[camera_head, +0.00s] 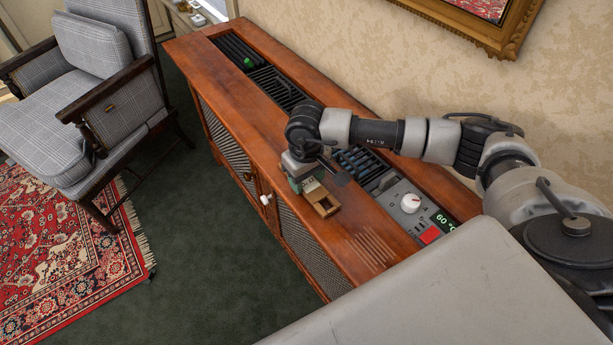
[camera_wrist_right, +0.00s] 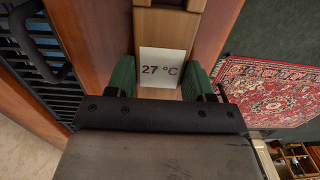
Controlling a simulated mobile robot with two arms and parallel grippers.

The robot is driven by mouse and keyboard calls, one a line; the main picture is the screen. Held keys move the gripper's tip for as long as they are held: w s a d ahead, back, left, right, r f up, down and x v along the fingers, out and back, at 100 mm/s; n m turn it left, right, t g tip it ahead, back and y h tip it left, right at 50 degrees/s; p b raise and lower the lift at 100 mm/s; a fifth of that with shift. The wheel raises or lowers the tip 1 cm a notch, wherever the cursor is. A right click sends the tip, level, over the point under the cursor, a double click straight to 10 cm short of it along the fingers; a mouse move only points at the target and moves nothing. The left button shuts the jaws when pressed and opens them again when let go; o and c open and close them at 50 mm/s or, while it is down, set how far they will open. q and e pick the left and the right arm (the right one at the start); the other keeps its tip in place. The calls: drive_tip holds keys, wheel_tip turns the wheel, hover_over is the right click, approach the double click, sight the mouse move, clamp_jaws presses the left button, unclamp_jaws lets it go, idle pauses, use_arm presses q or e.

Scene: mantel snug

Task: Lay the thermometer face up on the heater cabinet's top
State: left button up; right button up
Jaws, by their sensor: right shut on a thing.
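The thermometer is a small light-wood block (camera_head: 323,204) with a white face plate reading 27 °C, which shows clearly in the right wrist view (camera_wrist_right: 161,67). My right gripper (camera_head: 306,183) is shut on it, with green fingers on either side of the plate (camera_wrist_right: 159,82). The face looks up toward the wrist camera. The thermometer is at or just above the front wooden strip of the heater cabinet's top (camera_head: 275,132); I cannot tell whether it touches. My left gripper is not in view.
The cabinet top has a recessed dark grille (camera_head: 275,86) and a control panel with a white knob (camera_head: 410,203), a red button (camera_head: 430,234) and a 60 °C display. Slots (camera_head: 372,248) cut the front strip at lower right. A plaid armchair (camera_head: 90,85) stands left on a red rug.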

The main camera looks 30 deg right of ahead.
idle(0.4)
drive_tip(key=o, duration=1)
wheel_tip(320, 180, up, 11)
drive_tip(key=shift+f, duration=0.15)
idle(0.4)
